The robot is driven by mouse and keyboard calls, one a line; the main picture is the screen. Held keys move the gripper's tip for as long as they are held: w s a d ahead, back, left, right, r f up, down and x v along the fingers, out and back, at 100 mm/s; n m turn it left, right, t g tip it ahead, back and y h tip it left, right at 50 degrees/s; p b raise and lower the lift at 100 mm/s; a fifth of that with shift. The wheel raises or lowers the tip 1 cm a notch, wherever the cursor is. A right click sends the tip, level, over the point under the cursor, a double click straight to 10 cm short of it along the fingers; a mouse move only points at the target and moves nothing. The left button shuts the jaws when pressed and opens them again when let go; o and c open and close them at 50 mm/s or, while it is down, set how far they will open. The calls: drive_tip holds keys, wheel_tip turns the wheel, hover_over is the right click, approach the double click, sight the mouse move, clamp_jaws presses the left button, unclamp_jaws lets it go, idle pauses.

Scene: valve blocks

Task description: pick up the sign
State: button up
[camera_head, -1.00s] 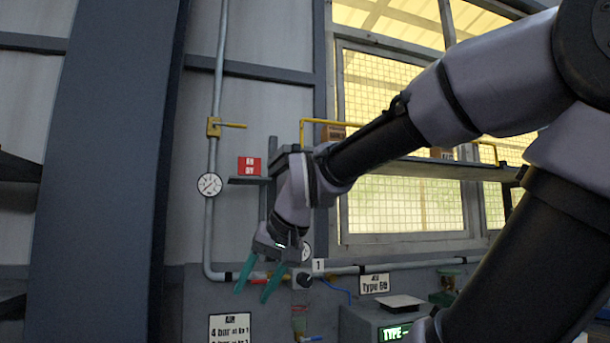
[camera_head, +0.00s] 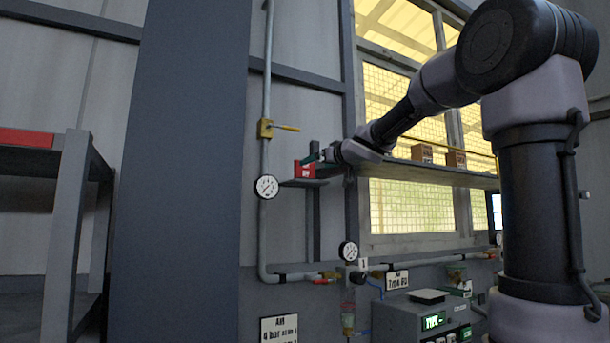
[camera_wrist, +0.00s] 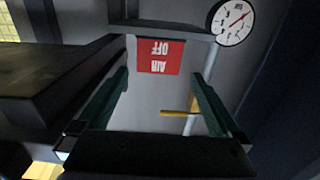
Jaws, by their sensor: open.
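The sign is a small red plate with white lettering. In the head view the sign (camera_head: 304,170) stands on a small grey shelf beside the pipe. In the wrist view the sign (camera_wrist: 160,56) appears upside down and reads AIR OFF. My gripper (camera_head: 313,155) is at the sign's upper right in the head view, partly overlapping it. In the wrist view the green fingers of my gripper (camera_wrist: 162,95) are open, spread to either side of the sign's width. The sign lies ahead of the fingertips, and no contact shows.
The small shelf (camera_head: 303,183) holds the sign. A gauge (camera_head: 266,187) and a yellow valve handle (camera_head: 287,128) are close by on the pipe. A long shelf (camera_head: 430,174) with boxes runs right, near my arm. A dark beam fills the wrist view's left.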

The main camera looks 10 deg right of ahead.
sight(306, 168)
drive_tip(key=x, duration=0.9)
drive_tip(key=shift+d+f, duration=0.1)
drive_tip(key=shift+f, duration=0.05)
drive_tip(key=c, duration=1.1)
drive_tip(key=shift+o, duration=0.2)
